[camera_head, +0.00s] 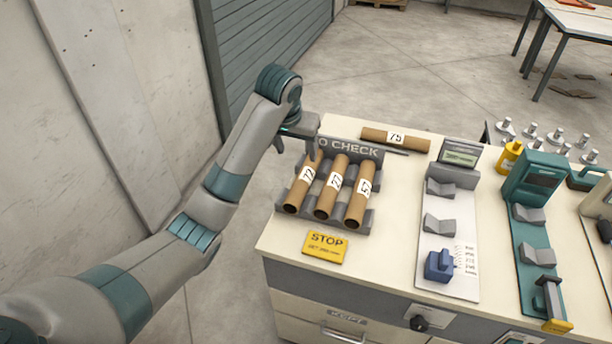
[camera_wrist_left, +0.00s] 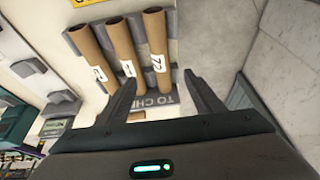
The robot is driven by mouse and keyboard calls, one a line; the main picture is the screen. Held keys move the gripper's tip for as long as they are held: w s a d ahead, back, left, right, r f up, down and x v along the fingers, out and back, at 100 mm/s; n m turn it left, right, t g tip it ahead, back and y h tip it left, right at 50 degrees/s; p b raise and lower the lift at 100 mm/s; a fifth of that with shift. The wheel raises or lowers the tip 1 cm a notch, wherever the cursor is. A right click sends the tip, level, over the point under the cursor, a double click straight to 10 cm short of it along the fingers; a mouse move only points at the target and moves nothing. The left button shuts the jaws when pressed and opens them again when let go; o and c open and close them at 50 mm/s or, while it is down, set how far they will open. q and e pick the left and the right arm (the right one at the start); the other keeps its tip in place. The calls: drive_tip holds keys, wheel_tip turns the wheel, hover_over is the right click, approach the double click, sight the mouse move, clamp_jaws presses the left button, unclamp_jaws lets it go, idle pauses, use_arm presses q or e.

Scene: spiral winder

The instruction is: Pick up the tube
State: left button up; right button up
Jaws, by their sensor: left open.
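Three brown cardboard tubes lie side by side in a grey rack (camera_head: 362,219) marked "TO CHECK". The left tube (camera_head: 302,187) carries a label that looks like 72, the middle tube (camera_head: 331,187) one like 77, and the right tube (camera_head: 358,195) one like 57. A fourth tube (camera_head: 415,143), labelled 75, lies crosswise behind the rack. My left gripper (camera_head: 298,147) is open and empty by the rack's back left corner. In the left wrist view its fingers (camera_wrist_left: 160,78) point toward the far end of the left tube (camera_wrist_left: 153,40); contact cannot be told. My right gripper is not in view.
A yellow STOP sign (camera_head: 325,246) lies in front of the rack on the bench (camera_head: 392,240). To the right stand a white station with grey cradles (camera_head: 438,222), a blue block (camera_head: 438,265) and a teal machine (camera_head: 535,178). A wall rises at the left.

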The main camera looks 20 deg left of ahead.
use_arm(q)
drive_tip(key=p, duration=0.4)
hover_over(303, 176)
drive_tip(key=s, duration=0.2)
drive_tip(key=f, duration=1)
drive_tip(key=shift+s+d+f, duration=0.15)
drive_tip(key=shift+s, duration=0.05)
drive_tip(key=shift+w+f, duration=0.2)
drive_tip(key=shift+f, duration=0.35)
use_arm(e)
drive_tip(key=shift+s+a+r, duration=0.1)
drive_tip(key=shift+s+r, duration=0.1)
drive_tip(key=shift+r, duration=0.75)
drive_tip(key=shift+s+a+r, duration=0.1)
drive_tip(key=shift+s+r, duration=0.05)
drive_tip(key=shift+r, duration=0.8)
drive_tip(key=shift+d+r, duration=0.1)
use_arm(q)
drive_tip(key=shift+p+x, duration=0.65)
drive_tip(key=shift+x, duration=0.2)
drive_tip(key=shift+p+x, duration=0.55)
drive_tip(key=shift+x, duration=1.25)
drive_tip(key=shift+r, duration=0.1)
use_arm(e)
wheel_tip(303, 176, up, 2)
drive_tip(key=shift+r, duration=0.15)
